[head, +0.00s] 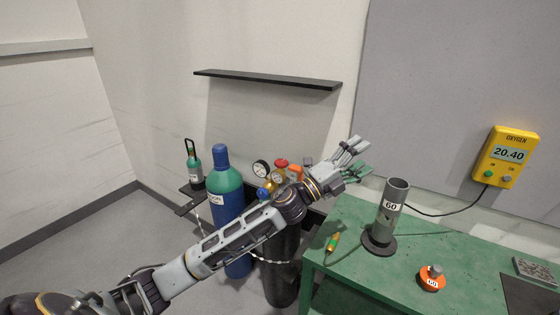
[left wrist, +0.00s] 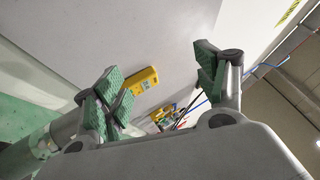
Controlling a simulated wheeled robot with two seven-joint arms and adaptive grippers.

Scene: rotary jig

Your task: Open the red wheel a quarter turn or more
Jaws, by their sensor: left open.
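The small red wheel (head: 281,163) shows in the head view among the gauges and fittings on top of a dark cylinder (head: 281,270). My left arm crosses in front of that cylinder and hides part of it and its fittings. My left gripper (head: 357,158) is open and empty, to the right of the red wheel and apart from it, above the back left corner of the green bench. In the left wrist view the open fingers (left wrist: 158,76) have nothing between them that they touch, and the red wheel cannot be made out. My right gripper is not in view.
A blue cylinder with a green shoulder (head: 226,195) stands left of the dark one. The green bench (head: 345,283) carries a grey tube (head: 392,208) and an orange disc (head: 432,279). A yellow oxygen meter (head: 505,157) and black shelf (head: 268,80) are on the walls.

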